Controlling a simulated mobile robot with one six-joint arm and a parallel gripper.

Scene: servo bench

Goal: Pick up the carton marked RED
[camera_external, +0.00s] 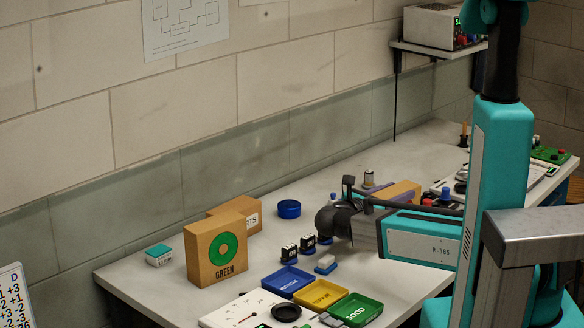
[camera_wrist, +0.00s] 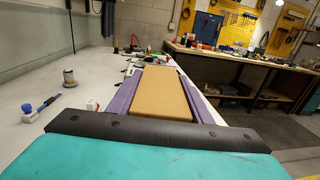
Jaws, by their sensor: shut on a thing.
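A plain brown carton (camera_wrist: 160,92) lies between the two purple fingers of my gripper (camera_wrist: 161,72) in the wrist view. The fingers are shut on its two long sides. In the external view the same carton (camera_external: 402,191) shows as a tan block at my gripper (camera_external: 388,190), behind my dark wrist and teal arm, which hide part of it. No lettering shows on its visible faces, so I cannot read its marking. Whether it touches the bench or hangs just above it, I cannot tell.
On the bench (camera_external: 150,285), a carton marked GREEN (camera_external: 215,254) stands at left, with another carton (camera_external: 246,211) partly hidden behind it. Blue, yellow and green trays (camera_external: 362,311) lie in front. A round blue tub (camera_external: 289,209) and small black servos (camera_external: 290,252) stand between.

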